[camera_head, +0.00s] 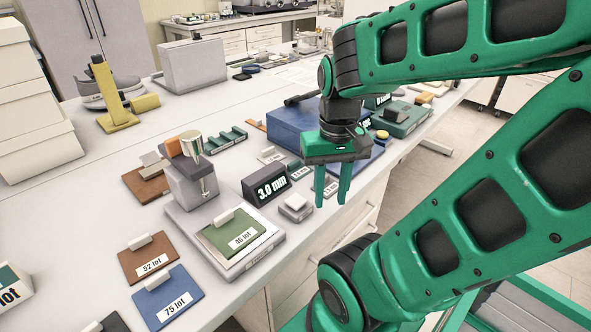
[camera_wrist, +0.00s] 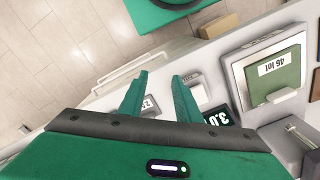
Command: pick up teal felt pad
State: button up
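A small teal pad (camera_head: 299,171) with a white label seems to lie on the white bench beside the 3.0 mm display, left of my gripper. I cannot tell for sure whether it is the teal felt pad. My gripper (camera_head: 331,198) points down above the bench's front edge, fingers apart with nothing between them. Its open fingers (camera_wrist: 160,82) also show in the wrist view. There, a white-labelled piece (camera_wrist: 151,103) shows between them, farther down, partly hidden by the left finger. Another labelled piece (camera_head: 325,187) is partly hidden behind my gripper in the head view.
The 3.0 mm display (camera_head: 266,186) and a small whitish block (camera_head: 296,207) stand left of my gripper. A gauge stand (camera_head: 192,182) holds a green 46 lot pad (camera_head: 232,231). A blue box (camera_head: 297,128) stands behind. Brown (camera_head: 146,261) and blue (camera_head: 168,297) pads lie front left.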

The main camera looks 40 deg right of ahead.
aim_at(297, 170)
jog(key=z, duration=0.05)
jog(key=k, duration=1.05)
jog(key=z, duration=0.45)
jog(key=i, duration=1)
